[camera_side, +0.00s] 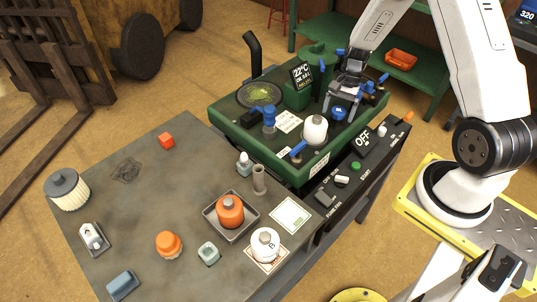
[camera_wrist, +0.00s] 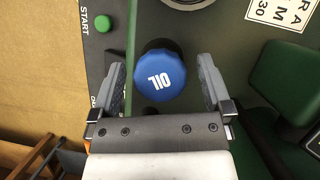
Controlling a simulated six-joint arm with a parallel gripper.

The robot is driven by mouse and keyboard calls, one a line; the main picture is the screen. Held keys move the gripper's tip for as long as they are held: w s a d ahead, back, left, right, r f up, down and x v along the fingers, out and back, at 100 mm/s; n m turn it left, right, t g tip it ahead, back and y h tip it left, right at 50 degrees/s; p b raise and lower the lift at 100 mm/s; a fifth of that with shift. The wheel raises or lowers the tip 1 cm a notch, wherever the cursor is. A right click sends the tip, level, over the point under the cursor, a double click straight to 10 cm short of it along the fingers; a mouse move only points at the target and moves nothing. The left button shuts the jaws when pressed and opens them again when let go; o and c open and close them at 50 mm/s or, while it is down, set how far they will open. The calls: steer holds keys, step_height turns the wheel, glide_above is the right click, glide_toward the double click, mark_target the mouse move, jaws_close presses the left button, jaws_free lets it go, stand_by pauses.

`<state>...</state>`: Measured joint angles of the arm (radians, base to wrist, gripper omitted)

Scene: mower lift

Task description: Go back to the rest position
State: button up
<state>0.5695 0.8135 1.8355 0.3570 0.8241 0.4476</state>
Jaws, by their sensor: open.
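My gripper (camera_side: 344,98) is open above the green mower deck (camera_side: 236,123) in the side view. In the wrist view, its two fingers (camera_wrist: 163,85) stand apart on either side of a blue cap marked OIL (camera_wrist: 160,74). The cap also shows in the side view (camera_side: 339,113), just below my gripper. I cannot tell whether the fingers touch the cap; gaps show on both sides of it in the wrist view.
The grey table (camera_side: 130,215) holds an orange canister (camera_side: 230,210) in a tray, several jars and a filter (camera_side: 67,190).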

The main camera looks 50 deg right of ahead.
steer(key=n+g, duration=0.1)
steer(key=n, duration=0.2)
steer(key=n+g+h, duration=0.1)
steer(key=n, duration=0.2)
steer(key=c, duration=1.3)
jaws_close()
steer(key=m+t, duration=0.1)
steer(key=m, duration=0.3)
steer(key=shift+d+y, duration=0.1)
steer(key=shift+y, duration=0.2)
steer(key=shift+m+t, duration=0.6)
steer(key=shift+m, duration=0.6)
